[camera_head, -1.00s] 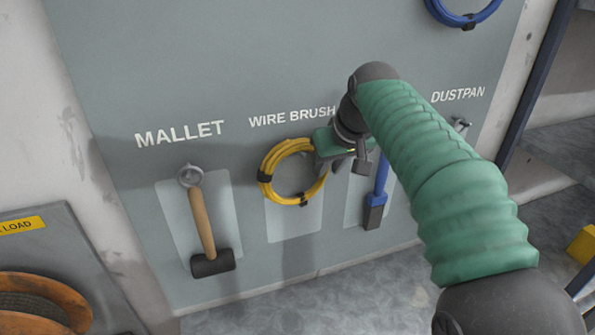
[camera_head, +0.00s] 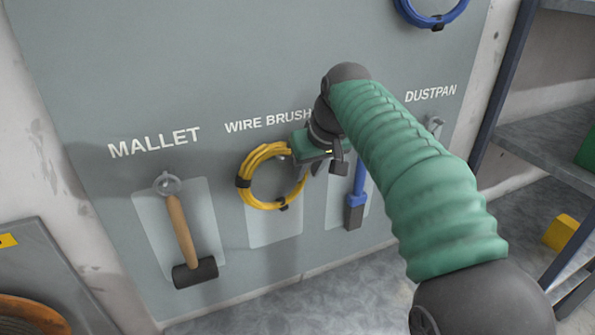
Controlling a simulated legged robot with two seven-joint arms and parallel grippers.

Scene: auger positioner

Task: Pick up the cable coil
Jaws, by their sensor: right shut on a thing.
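A yellow cable coil (camera_head: 244,180) with black ties hangs in front of the grey tool board, under the "WIRE BRUSH" label. My right gripper (camera_head: 309,167) is shut on the coil's upper right side. The gripper's fingertips are partly hidden by its own body and by the coil. My right arm, in a green sleeve, comes in from the lower right and covers part of the board. I cannot tell whether the coil still touches a hook behind it. My left gripper is not in view.
A mallet (camera_head: 181,232) hangs left of the coil. A blue-handled brush (camera_head: 356,199) hangs just right of my gripper. A blue coil (camera_head: 432,22) hangs higher up. A metal shelf (camera_head: 548,150) stands at the right, and a cable reel (camera_head: 30,316) is at lower left.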

